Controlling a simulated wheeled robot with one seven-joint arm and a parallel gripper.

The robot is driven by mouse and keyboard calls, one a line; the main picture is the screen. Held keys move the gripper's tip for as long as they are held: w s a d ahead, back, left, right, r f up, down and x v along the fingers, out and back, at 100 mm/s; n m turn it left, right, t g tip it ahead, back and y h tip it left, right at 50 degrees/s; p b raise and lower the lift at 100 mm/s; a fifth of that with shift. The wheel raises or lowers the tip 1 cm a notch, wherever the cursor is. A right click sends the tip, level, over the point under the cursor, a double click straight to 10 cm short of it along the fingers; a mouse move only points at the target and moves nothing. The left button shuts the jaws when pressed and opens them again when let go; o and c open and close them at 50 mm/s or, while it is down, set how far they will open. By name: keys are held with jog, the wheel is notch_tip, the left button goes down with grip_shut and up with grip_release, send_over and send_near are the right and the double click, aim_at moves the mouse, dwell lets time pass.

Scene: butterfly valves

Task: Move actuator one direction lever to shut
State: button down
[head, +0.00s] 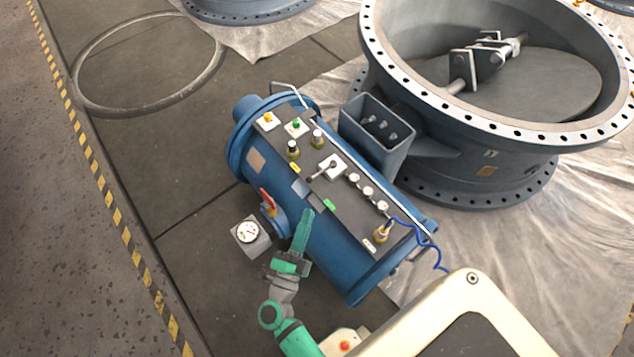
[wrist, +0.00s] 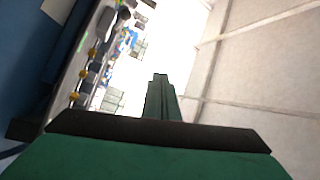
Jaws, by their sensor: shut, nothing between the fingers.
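The blue cylindrical actuator (head: 335,255) lies in the middle of the head view, with a dark control panel on top. A lever with a dark knob (head: 310,178) sits on a white square plate (head: 333,166) on that panel and leans to the lower left. My green gripper (head: 305,228) is at the near side of the actuator, below and apart from the lever in the picture. Its fingers are together and empty. In the wrist view my gripper fingers (wrist: 161,95) show closed, with part of a blue body at the left edge; the lever cannot be made out there.
A red-handled valve (head: 267,200) and a round gauge (head: 248,232) stand left of my gripper. Yellow and green buttons (head: 296,125), knobs and a blue cable (head: 425,240) are on the panel. A large butterfly valve (head: 480,175) stands behind. Floor is free at left.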

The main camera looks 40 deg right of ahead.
aim_at(321, 172)
jog(key=w+d+f+m+g, duration=0.3)
jog(key=w+f+m+g, duration=0.2)
jog(key=f+m+g, duration=0.15)
jog(key=shift+n, duration=0.35)
jog(key=x, duration=0.9)
jog(key=shift+s+d+f, duration=0.1)
jog(key=shift+d+f, duration=0.1)
jog(key=shift+d, duration=0.05)
jog(key=shift+w+a+f, duration=0.1)
jog(key=shift+w, duration=0.5)
jog(key=shift+w+a+f, duration=0.1)
jog(key=shift+w, duration=0.5)
jog(key=shift+w+f, duration=0.2)
jog(key=shift+w, duration=0.55)
